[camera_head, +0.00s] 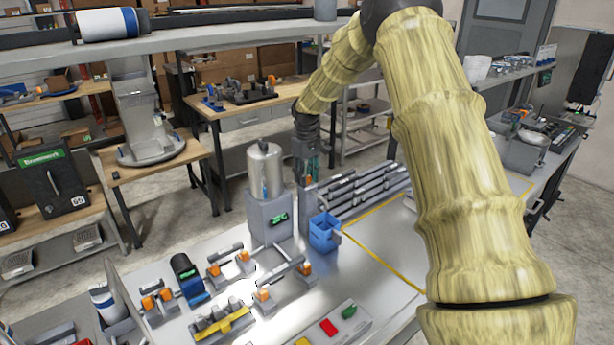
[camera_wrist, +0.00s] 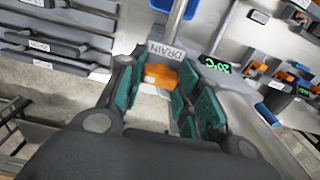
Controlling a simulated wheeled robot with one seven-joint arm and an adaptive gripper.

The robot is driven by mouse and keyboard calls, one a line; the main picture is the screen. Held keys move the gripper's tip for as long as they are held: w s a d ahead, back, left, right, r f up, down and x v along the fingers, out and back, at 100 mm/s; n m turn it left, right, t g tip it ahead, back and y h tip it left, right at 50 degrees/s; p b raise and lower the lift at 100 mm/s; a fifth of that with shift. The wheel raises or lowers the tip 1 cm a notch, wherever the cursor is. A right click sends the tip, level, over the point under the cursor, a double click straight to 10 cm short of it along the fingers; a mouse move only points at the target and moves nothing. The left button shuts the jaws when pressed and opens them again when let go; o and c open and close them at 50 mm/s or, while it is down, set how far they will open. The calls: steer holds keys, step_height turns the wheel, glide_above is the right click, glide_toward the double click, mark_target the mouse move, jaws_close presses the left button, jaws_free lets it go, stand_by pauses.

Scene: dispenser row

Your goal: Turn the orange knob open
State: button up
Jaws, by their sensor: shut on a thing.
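The orange knob (camera_wrist: 160,77) sits between the teal pads of my gripper (camera_wrist: 166,92) in the wrist view, just below a white DRAIN label (camera_wrist: 165,52). My gripper is shut on the knob. In the head view my gripper (camera_head: 307,168) is at the top of a grey post beside a silver cylinder (camera_head: 264,172), and a small bit of the orange knob (camera_head: 308,180) shows below the fingers. The fingers hide most of the knob there, and I cannot tell how far it is turned.
A blue bin (camera_head: 323,234) stands in front of the post. A grey box (camera_head: 268,222) with a green display is under the cylinder. Grey bars (camera_head: 368,182) lie to the right. Several other orange-knobbed fittings (camera_head: 243,256) are on the bench at front left.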

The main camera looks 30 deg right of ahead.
steer(key=shift+w, duration=0.1)
steer(key=n, duration=0.8)
steer(key=shift+n, duration=0.3)
steer(key=n, duration=0.5)
steer(key=shift+n, duration=2.1)
steer(key=shift+f, duration=0.1)
steer(key=o, duration=1)
